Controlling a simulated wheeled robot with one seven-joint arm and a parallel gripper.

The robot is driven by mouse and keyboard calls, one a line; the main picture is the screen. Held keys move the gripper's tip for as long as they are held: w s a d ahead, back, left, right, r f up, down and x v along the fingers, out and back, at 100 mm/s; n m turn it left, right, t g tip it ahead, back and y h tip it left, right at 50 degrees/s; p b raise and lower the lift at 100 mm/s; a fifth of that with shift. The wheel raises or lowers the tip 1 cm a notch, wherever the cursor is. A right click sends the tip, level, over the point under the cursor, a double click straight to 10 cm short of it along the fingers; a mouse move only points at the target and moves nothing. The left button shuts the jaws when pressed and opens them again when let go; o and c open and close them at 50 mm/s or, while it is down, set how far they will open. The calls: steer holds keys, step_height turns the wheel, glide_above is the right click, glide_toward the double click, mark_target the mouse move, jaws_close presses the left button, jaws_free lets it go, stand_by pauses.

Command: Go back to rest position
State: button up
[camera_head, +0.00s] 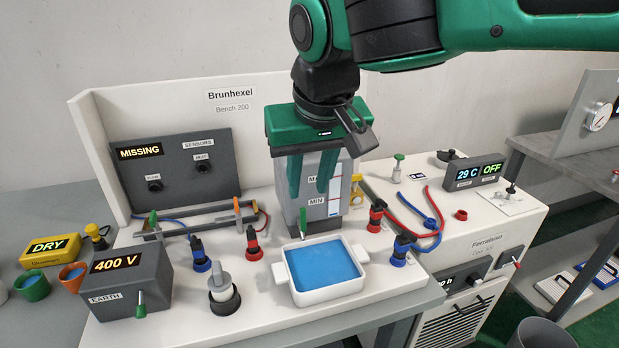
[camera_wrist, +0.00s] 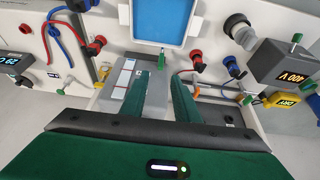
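My gripper (camera_head: 311,193) hangs above the back of the bench, fingers pointing down, in front of a grey tank with MAX and MIN marks (camera_head: 287,203). Its two green fingers stand apart with nothing between them. In the wrist view my gripper (camera_wrist: 165,75) also shows two separate, empty fingers, with the grey tank (camera_wrist: 123,93) behind them. A white tray of blue liquid (camera_head: 304,296) sits on the bench in front of the gripper, with a green-handled valve (camera_head: 302,222) at its back edge. I cannot tell whether the fingers touch the tank.
A 400 V box (camera_head: 130,281) and yellow DRY meter (camera_head: 50,248) stand at left. Red and blue connectors (camera_head: 254,247) surround the tray. A panel marked MISSING (camera_head: 175,165) stands at the back left. A 29 C display (camera_head: 480,173) is at right. Free air lies above the bench front.

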steer(key=w+d+f+m+g+h, duration=0.1)
steer(key=d+f+m, duration=0.15)
steer(key=d, duration=1.15)
steer(key=d+f+m+g+h, duration=0.15)
steer(key=d+f, duration=0.25)
steer(key=d, duration=0.9)
steer(key=s+d+f+m+g, duration=0.1)
steer(key=s+d+f+m, duration=0.2)
steer(key=s+d, duration=0.5)
steer(key=s+d+f+m+y, duration=0.1)
steer(key=s+d+f+m, duration=0.2)
steer(key=s+d+f, duration=0.3)
steer(key=s+d, duration=0.2)
steer(key=s, duration=0.1)
steer(key=shift+s+d+g, duration=0.25)
steer(key=shift+d+g, duration=0.05)
steer(key=shift+g, duration=0.05)
